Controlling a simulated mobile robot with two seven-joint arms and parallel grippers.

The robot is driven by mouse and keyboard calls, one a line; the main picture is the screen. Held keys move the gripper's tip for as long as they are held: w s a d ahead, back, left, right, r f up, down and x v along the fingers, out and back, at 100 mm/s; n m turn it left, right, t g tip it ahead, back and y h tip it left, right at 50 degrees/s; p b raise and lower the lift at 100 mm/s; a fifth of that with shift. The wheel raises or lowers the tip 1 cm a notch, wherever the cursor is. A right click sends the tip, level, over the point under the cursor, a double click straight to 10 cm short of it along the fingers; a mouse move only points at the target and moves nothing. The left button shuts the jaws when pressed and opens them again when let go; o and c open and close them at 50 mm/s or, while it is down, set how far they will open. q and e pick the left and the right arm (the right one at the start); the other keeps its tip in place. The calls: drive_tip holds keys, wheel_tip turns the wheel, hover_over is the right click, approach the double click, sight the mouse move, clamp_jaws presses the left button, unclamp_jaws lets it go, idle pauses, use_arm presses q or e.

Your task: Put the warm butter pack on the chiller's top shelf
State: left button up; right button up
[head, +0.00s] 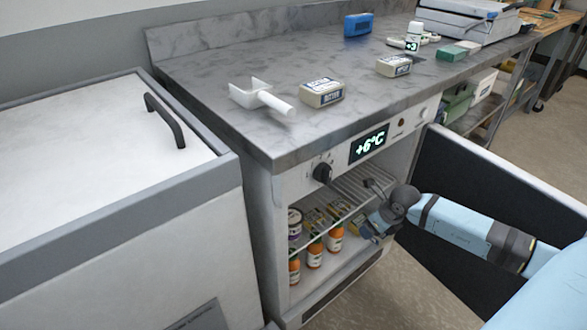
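The chiller under the counter stands open, and its display (369,143) reads +6°C. Its wire top shelf (350,188) is partly visible. Two pale packs with dark labels lie on the counter, a nearer pack (321,93) and a farther pack (394,66). I cannot tell from their look which is warm. My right gripper (372,222) reaches into the chiller opening from the right, near the shelf edge. Its fingers are small and partly hidden, so I cannot tell whether they hold anything. My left gripper is not in view.
Orange-labelled bottles (314,255) and yellowish packs (313,217) are inside the chiller. The open chiller door (475,180) stands at the right, behind my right arm. A white scoop (262,97), a blue block (357,25) and a +3 readout (412,43) are on the counter.

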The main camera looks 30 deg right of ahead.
drive_tip(key=b, duration=0.3)
approach(326, 201)
drive_tip(key=s+f, duration=0.4)
drive_tip(key=s, duration=0.1)
drive_tip(key=shift+s+d+f, duration=0.2)
drive_tip(key=shift+d+f, duration=0.1)
drive_tip(key=shift+f, duration=0.05)
drive_tip(key=w+b, duration=0.1)
drive_tip(key=w, duration=0.3)
drive_tip(key=shift+a, duration=0.15)
drive_tip(key=shift+w+b, duration=0.45)
drive_tip(key=shift+w, duration=0.05)
drive_tip(key=w, duration=0.1)
drive_tip(key=w+b, duration=0.1)
drive_tip(key=w+f+b, duration=0.1)
drive_tip(key=shift+w+a, duration=0.1)
drive_tip(key=shift+a, duration=0.15)
drive_tip(key=shift+f, duration=0.2)
drive_tip(key=shift+d, duration=0.1)
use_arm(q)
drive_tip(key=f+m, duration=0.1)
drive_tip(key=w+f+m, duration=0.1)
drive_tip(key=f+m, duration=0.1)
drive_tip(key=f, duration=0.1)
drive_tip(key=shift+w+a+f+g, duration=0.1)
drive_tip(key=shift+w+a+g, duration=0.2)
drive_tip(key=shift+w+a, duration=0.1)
use_arm(e)
drive_tip(key=o, duration=1.1)
drive_tip(key=shift+c, duration=0.2)
